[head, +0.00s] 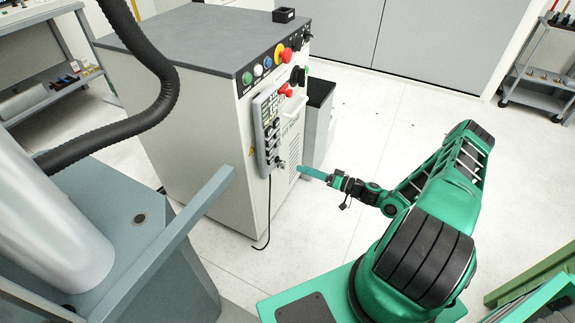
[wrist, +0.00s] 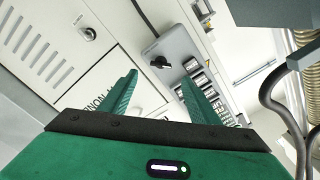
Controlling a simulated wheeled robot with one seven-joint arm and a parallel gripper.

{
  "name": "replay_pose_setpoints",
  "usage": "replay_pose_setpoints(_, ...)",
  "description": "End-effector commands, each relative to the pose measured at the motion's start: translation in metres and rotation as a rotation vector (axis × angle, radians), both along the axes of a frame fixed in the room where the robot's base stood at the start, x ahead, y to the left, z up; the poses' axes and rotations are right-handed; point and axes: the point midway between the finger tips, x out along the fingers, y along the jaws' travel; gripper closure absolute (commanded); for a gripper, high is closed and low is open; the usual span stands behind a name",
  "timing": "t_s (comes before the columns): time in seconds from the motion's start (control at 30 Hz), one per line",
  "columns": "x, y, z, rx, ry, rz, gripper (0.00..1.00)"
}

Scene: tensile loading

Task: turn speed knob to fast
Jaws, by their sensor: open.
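A black knob (wrist: 160,62) sits on the end of a grey control pendant (wrist: 180,50) in the wrist view. In the head view the knob (head: 280,163) is small, low on the pendant (head: 262,128) mounted on the cabinet's side. No speed marking or pointer setting can be read. My gripper (head: 302,170) is just right of the pendant's lower end in the head view, pointing at it. In the wrist view the green fingers of my gripper (wrist: 160,77) are apart and empty. The knob appears between and just beyond the fingertips, seemingly not touched.
The cabinet (head: 180,110) carries a row of coloured buttons and a red-and-yellow stop button (head: 283,54) above the pendant. A black cable hangs below the pendant. A grey machine frame (head: 150,255) stands at the left front.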

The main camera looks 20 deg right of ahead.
Motion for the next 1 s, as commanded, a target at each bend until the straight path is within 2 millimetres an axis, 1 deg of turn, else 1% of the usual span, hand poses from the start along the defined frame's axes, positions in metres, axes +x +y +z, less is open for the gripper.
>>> replay_pose_setpoints(0.03,0.007,0.007,0.0,0.001,-0.002,0.004,0.44)
replay_pose_setpoints(0.2,0.03,0.027,0.0,0.0,-0.001,0.004,0.44)
replay_pose_setpoints(0.4,0.052,0.045,0.0,0.0,0.0,0.003,0.44)
replay_pose_setpoints(0.6,0.063,0.054,0.0,0.001,0.001,0.001,0.44)
replay_pose_setpoints(0.9,0.065,0.055,0.0,0.001,0.001,0.001,0.44)
replay_pose_setpoints(0.93,0.065,0.055,0.0,0.001,0.001,0.001,0.49)
replay_pose_setpoints(0.97,0.065,0.055,0.0,0.001,0.001,0.001,0.56)
replay_pose_setpoints(1.0,0.065,0.055,0.0,0.0,0.0,0.001,0.65)
